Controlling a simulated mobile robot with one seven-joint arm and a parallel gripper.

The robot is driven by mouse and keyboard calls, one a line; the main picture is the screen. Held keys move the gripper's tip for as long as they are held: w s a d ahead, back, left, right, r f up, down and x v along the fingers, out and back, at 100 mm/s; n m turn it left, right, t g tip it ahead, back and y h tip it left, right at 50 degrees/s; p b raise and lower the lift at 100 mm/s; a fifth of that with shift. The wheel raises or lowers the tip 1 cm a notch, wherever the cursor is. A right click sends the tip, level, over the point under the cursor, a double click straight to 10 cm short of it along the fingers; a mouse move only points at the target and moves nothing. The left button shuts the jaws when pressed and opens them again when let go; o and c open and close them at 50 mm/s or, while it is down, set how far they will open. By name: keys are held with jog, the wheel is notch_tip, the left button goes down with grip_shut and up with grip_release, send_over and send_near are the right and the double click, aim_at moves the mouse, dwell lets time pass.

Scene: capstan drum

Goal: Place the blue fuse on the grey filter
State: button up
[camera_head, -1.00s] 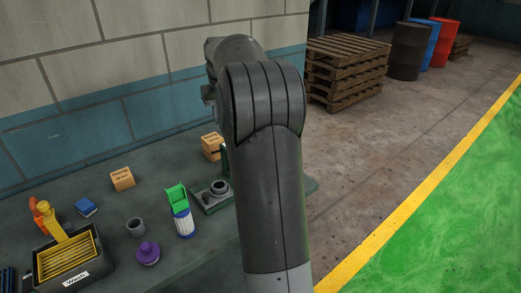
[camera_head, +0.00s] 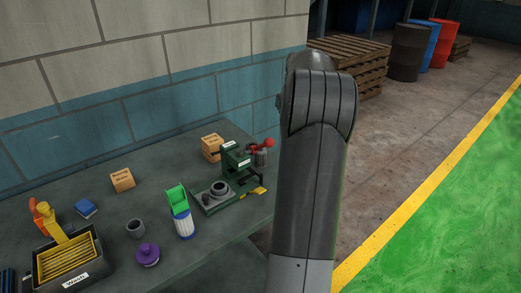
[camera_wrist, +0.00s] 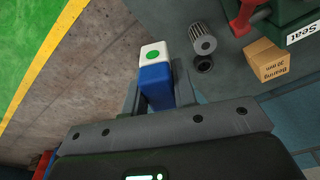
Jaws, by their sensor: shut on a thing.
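The blue fuse (camera_wrist: 156,82), a blue block with a white end and a green dot, is held between the fingers of my gripper (camera_wrist: 158,90) in the wrist view. The grey filter (camera_wrist: 202,39) is a ribbed grey cylinder with a hole in its end face, to the right of the fuse in the wrist view and apart from it. In the head view, the filter (camera_head: 261,158) is near the table's right end beside the green press. My gripper and the fuse are hidden behind my arm there.
A floor gap lies right of the table.

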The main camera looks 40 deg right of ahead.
jog(key=w+a+f, duration=0.1)
jog(key=w+f, duration=0.1)
jog(key=w, duration=0.1)
jog(key=w+a+f, duration=0.2)
jog(key=w, duration=0.2)
jog(key=w+a+f, duration=0.2)
jog(key=w+f, duration=0.1)
jog(key=shift+w, duration=0.15)
jog(key=shift+f, duration=2.1)
jog(key=shift+f, duration=0.15)
jog(key=o, duration=1)
